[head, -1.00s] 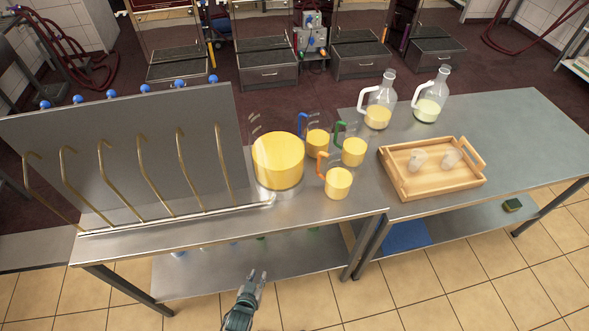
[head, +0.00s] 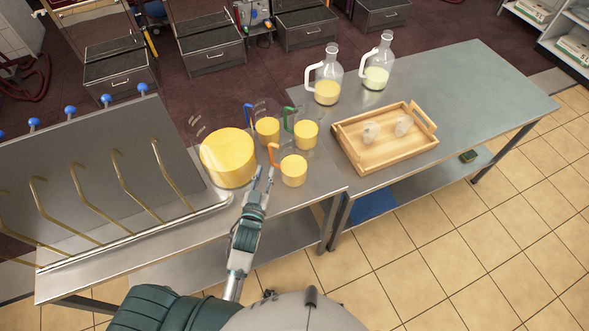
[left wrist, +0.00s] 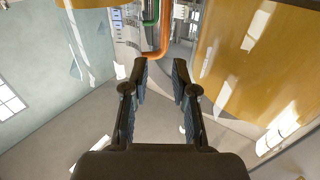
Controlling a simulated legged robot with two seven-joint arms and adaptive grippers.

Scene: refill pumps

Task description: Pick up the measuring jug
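Three clear measuring jugs with yellow liquid stand on the steel table: one with an orange handle (head: 293,171), one with a blue handle (head: 267,131) and one with a green handle (head: 305,135). My left gripper (head: 263,178) is open and empty, between the large yellow-filled container (head: 228,158) and the orange-handled jug, close to that handle. In the left wrist view, the orange handle (left wrist: 164,35) shows just beyond the gap between the open fingers (left wrist: 158,72), not clearly between them. A green handle (left wrist: 150,12) shows behind it. My right gripper is not in view.
A rack with brass hooked tubes (head: 118,180) stands on the left of the table. A wooden tray (head: 372,163) holds two small clear items. Two glass bottles (head: 327,90) (head: 376,77) stand behind it. The right table's far end is clear.

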